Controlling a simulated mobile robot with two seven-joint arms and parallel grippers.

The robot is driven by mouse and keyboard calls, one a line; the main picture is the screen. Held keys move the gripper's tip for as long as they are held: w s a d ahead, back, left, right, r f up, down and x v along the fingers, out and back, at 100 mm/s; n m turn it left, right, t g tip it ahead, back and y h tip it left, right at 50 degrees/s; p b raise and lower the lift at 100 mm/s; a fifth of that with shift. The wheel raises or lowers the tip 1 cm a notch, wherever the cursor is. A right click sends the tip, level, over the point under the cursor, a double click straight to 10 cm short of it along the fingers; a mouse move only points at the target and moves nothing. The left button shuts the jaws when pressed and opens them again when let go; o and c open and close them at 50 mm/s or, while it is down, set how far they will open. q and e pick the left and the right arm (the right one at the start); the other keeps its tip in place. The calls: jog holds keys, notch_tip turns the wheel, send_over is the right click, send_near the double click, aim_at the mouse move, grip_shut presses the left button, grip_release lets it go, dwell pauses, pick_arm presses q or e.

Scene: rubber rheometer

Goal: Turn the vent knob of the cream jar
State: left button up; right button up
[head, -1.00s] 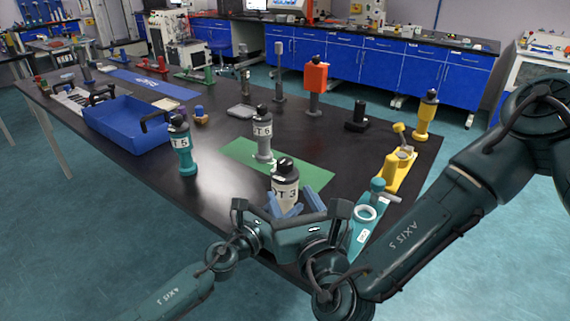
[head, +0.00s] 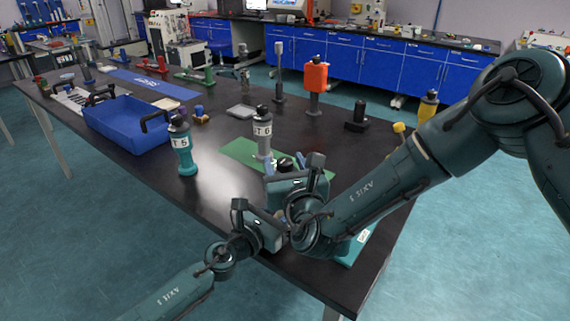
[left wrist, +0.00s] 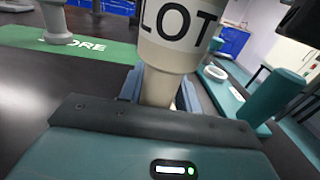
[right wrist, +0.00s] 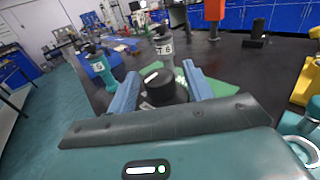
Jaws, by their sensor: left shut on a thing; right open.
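The cream jar, marked LOT, fills the top of the left wrist view (left wrist: 178,28). My left gripper (left wrist: 158,90) is shut on its narrow lower part and holds it upright. In the head view my right gripper (head: 285,164) hides most of the jar, and only its dark top shows between the fingers. In the right wrist view the black vent knob (right wrist: 158,84) on the jar's top lies between the open fingers of my right gripper (right wrist: 160,76). I cannot tell whether the fingers touch the knob.
A green mat (head: 240,152) with a grey jar marked 6 (head: 263,138) lies just beyond. A teal jar marked 5 (head: 183,150) stands to the left, near a blue crate (head: 125,130). A teal fixture (left wrist: 232,98) is close on the right. The front-left table is clear.

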jog(key=c, duration=1)
jog(key=shift+o, duration=0.2)
jog(key=shift+m+t+h, duration=0.3)
jog(key=shift+m+h, duration=0.8)
jog(key=shift+h, duration=0.6)
jog(key=shift+m+h, duration=1.2)
jog(key=shift+h, duration=0.7)
jog(key=o, duration=1)
jog(key=shift+c, duration=0.2)
